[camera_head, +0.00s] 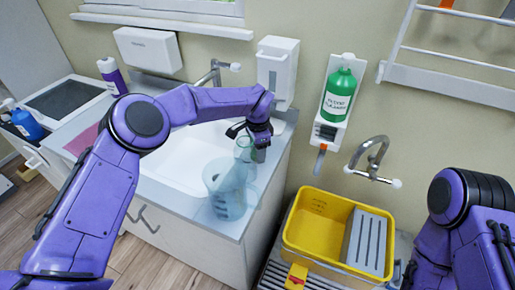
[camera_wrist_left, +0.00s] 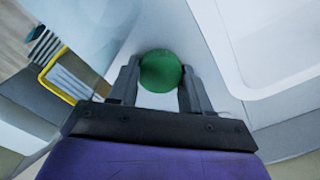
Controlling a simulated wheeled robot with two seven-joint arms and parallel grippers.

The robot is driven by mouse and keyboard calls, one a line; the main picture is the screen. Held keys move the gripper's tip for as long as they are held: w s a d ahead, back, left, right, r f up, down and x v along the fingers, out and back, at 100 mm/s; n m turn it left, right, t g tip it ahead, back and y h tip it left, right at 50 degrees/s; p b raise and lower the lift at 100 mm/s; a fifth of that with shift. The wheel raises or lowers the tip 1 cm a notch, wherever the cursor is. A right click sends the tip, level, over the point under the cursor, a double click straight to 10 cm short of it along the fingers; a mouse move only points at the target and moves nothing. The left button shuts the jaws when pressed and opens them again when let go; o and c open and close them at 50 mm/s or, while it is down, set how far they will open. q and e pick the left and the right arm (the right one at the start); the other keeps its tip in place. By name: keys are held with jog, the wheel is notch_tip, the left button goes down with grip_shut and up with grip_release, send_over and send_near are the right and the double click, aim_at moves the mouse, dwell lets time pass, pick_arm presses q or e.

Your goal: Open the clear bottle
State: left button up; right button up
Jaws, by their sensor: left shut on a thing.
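The clear bottle (camera_head: 243,150) stands near the front right corner of the sink counter, partly overlapped by a bluish see-through jug (camera_head: 226,196). Its green cap (camera_wrist_left: 160,71) shows in the left wrist view between the two dark fingers. My left gripper (camera_head: 255,143) reaches down from above to the bottle's top and is shut on the green cap. The cap looks to be on the bottle, but its seam is hidden. My right arm shows at the right edge, with its gripper out of view.
The white sink (camera_head: 172,170) lies left of the bottle. A yellow tub (camera_head: 318,204) with a grey ribbed block (camera_head: 368,242) stands on the lower right. A green pump bottle (camera_head: 339,94) hangs on the wall. A purple-labelled bottle (camera_head: 112,76) stands at the back left.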

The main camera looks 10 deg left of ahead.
pick_arm(q)
jog(key=shift+f, duration=0.15)
jog(key=o, duration=1.2)
